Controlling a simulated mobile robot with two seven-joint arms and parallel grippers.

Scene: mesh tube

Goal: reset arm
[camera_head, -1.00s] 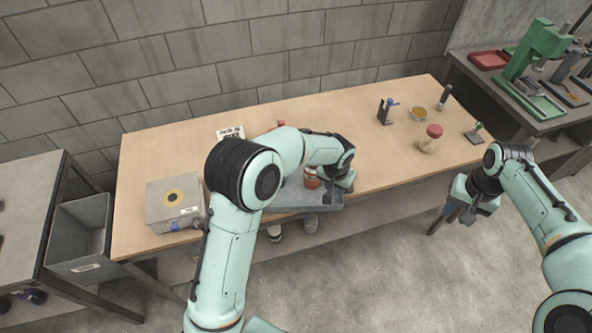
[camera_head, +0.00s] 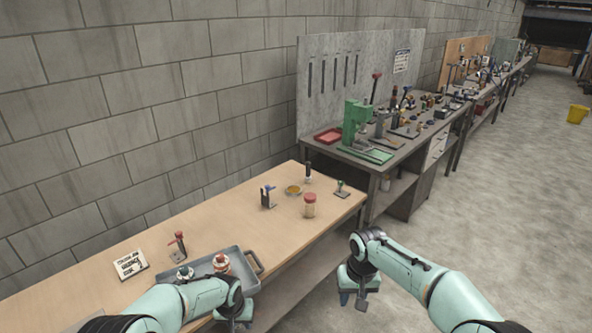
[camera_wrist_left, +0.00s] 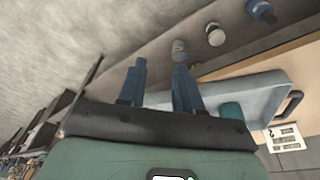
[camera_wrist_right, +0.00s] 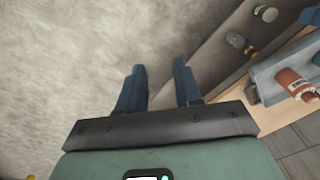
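My left gripper (camera_wrist_left: 160,85) is open, with nothing between its two blue fingers in the left wrist view. In the head view the left gripper (camera_head: 235,318) is low at the bottom, by the near side of the grey tray (camera_head: 240,254). My right gripper (camera_wrist_right: 158,85) is open and empty in the right wrist view. In the head view the right gripper (camera_head: 354,298) hangs over the floor, off the front edge of the wooden table. The left arm hides part of the tray.
A red-topped jar (camera_head: 222,264) stands in the tray. On the wooden table (camera_head: 215,230) are a sign (camera_head: 130,264), a red-lidded jar (camera_head: 310,206), a yellow dish (camera_head: 293,189) and small tools. A grey bench (camera_head: 350,158) with a green press (camera_head: 354,125) adjoins it. The floor at right is open.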

